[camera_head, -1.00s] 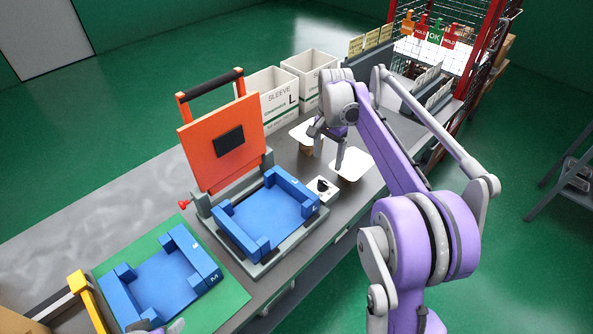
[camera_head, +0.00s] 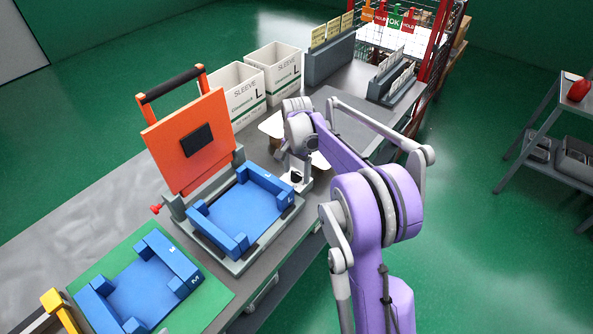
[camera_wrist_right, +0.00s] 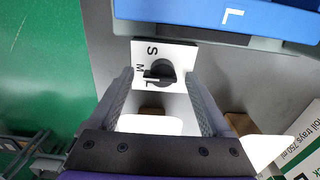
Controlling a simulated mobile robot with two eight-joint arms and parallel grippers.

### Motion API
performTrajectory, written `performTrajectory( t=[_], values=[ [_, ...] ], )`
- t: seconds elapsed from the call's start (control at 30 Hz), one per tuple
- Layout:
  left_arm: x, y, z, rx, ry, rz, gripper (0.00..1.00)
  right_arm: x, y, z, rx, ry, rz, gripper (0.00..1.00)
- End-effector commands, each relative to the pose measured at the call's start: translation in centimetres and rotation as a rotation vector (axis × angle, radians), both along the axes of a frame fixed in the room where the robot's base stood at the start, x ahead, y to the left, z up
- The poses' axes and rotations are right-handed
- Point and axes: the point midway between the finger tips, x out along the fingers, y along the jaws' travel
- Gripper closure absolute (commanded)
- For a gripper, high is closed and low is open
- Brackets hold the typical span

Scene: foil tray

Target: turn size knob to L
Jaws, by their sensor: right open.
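The size knob (camera_wrist_right: 160,72) is black, on a white plate (camera_wrist_right: 179,52) marked S, M and L, in the right wrist view. Its bar points left in that view, close to the M. My right gripper (camera_wrist_right: 160,78) is open, with one finger on each side of the knob in the picture; I cannot tell whether they touch it. In the head view my right gripper (camera_head: 295,172) is over the plate beside the blue fixture (camera_head: 245,208) and mostly covers the knob. My left gripper is not in view.
The orange hinged lid (camera_head: 190,145) stands raised behind the blue fixture. A second blue fixture (camera_head: 140,288) lies on a green mat (camera_head: 215,297) to the left. Two white SLEEVE L boxes (camera_head: 240,95) stand behind my right arm. White sheets lie near the gripper.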

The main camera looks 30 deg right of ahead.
Motion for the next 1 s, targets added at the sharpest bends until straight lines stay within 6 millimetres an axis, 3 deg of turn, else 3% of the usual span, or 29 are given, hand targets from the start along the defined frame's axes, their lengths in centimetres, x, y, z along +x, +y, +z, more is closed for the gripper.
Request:
performTrajectory(
  t=[0.17,0.63,1.0],
  values=[
    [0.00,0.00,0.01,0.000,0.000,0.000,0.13,0.02,0.01,0.01,0.000,0.000,0.000,0.18],
    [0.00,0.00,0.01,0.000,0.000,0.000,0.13,0.01,-0.01,0.04,0.000,0.000,0.000,1.00],
    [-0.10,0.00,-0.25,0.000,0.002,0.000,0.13,0.01,-0.02,0.02,0.000,0.000,0.058,1.00]
  ],
)
